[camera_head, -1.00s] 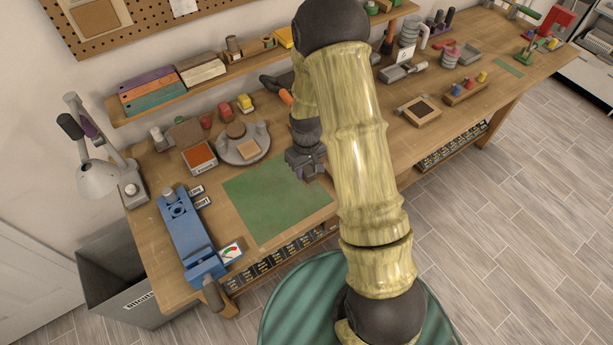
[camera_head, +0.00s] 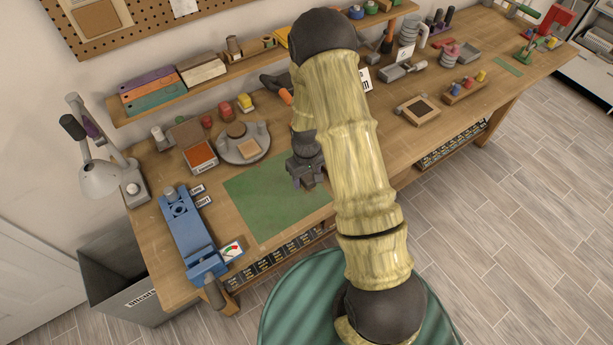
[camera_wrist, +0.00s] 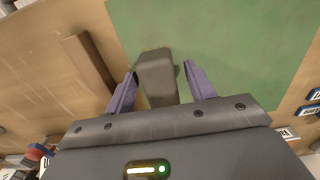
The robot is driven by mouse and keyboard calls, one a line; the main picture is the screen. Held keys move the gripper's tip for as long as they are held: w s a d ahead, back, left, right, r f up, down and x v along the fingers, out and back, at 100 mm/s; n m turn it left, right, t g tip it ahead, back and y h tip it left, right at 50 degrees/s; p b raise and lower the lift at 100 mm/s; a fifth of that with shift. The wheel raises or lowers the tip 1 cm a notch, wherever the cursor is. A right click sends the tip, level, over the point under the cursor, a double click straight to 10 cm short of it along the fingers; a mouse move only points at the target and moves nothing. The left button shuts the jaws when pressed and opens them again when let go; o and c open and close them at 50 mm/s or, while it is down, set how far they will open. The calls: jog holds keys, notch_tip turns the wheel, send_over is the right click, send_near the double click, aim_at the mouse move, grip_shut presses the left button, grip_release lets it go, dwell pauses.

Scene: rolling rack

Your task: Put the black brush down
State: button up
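The black brush (camera_wrist: 157,78) shows in the wrist view as a dark grey, block-like piece over the green mat (camera_wrist: 225,35). It lies between the two purple fingers of my gripper (camera_wrist: 161,75). The fingers are apart, with a visible gap on the right side of the brush and a narrower one on the left. In the head view my gripper (camera_head: 306,182) is low over the right part of the green mat (camera_head: 262,205). The brush cannot be made out there. Whether its underside touches the mat is hidden.
A blue tool (camera_head: 190,232) stands left of the mat. A round grey base (camera_head: 243,148) and an orange-topped box (camera_head: 200,157) stand behind it. A wooden strip (camera_wrist: 90,65) lies beside the mat in the wrist view. Most of the mat's left part is clear.

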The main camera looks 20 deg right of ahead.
notch_tip(320, 180, up, 12)
jog(key=b, duration=0.3)
jog(key=shift+r, duration=0.15)
dwell(0.5)
dwell(0.4)
jog(key=s+r+m+t, duration=0.2)
jog(key=s+r, duration=0.6)
jog(key=s, duration=0.6)
jog(key=shift+r+m+t, duration=0.3)
jog(key=shift+r+m, duration=0.1)
jog(key=shift+m, duration=0.4)
jog(key=shift+o, duration=0.5)
jog(key=shift+a, duration=0.1)
